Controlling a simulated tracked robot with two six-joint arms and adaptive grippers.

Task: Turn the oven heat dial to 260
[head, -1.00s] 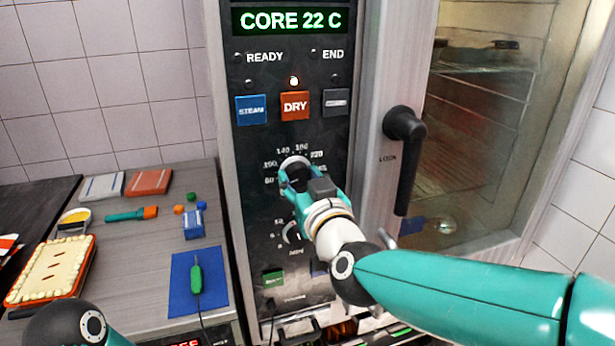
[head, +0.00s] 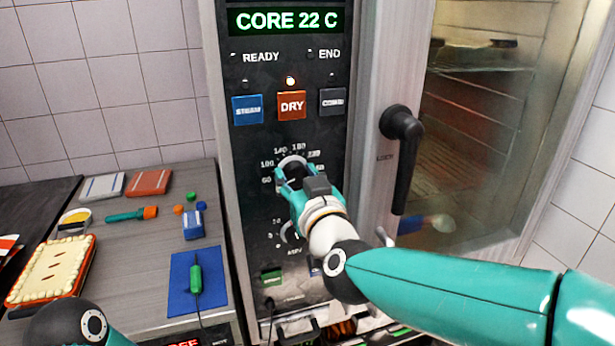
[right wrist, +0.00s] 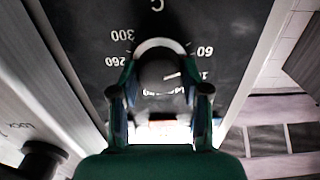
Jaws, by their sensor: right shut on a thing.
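The oven heat dial (right wrist: 160,72) is a dark round knob with a pale ring on the oven's black control panel (head: 240,205). My right gripper (head: 291,178) is shut on the dial, and in the right wrist view its fingers (right wrist: 160,100) sit on either side of the knob. That view shows the scale upside down, with 260 and 300 on the left and 60 on the right. A short white mark on the knob points right, roughly toward the 100 side, away from 260. In the head view the gripper hides much of the dial. My left gripper is out of view.
A lower dial (head: 287,234) marked MIN is partly hidden behind my right arm. The oven door handle (head: 403,150) stands out right of the panel. Blue, red and dark buttons sit above the dial. A counter (head: 140,235) with a pie and small items lies left.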

